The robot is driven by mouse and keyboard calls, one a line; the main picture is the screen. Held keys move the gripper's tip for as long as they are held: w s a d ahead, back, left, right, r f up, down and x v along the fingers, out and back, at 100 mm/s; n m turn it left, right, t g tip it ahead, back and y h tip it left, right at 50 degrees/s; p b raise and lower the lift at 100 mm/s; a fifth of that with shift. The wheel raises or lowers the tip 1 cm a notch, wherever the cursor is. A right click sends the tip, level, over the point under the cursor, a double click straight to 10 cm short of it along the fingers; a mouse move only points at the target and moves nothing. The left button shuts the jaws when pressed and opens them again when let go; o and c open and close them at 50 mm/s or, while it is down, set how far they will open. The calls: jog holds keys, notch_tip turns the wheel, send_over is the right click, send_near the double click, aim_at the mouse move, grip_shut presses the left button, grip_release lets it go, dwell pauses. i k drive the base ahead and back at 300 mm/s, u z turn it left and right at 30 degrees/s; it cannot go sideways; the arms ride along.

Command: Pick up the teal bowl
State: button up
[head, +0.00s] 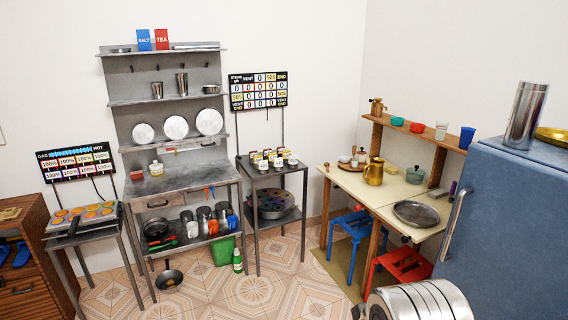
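A small teal bowl (397,121) sits on the upper wooden shelf (432,134) against the right wall in the head view. It stands between a brass pot (377,107) on its left and a red bowl (417,127) on its right. A teal lidded pot (415,174) stands lower, on the cream table below the shelf. My gripper does not show in this view, so its state and its place relative to the bowl cannot be seen.
The cream table (367,187) under the shelf holds a golden pitcher (374,172) and a round metal tray (416,213). A blue stool (352,232) and red stool (402,265) stand below. A blue fridge (510,230) blocks the right. Tiled floor (250,295) is open in front.

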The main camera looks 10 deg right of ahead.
aim_at(395, 121)
jog(key=z, duration=0.2)
jog(key=i, duration=3.75)
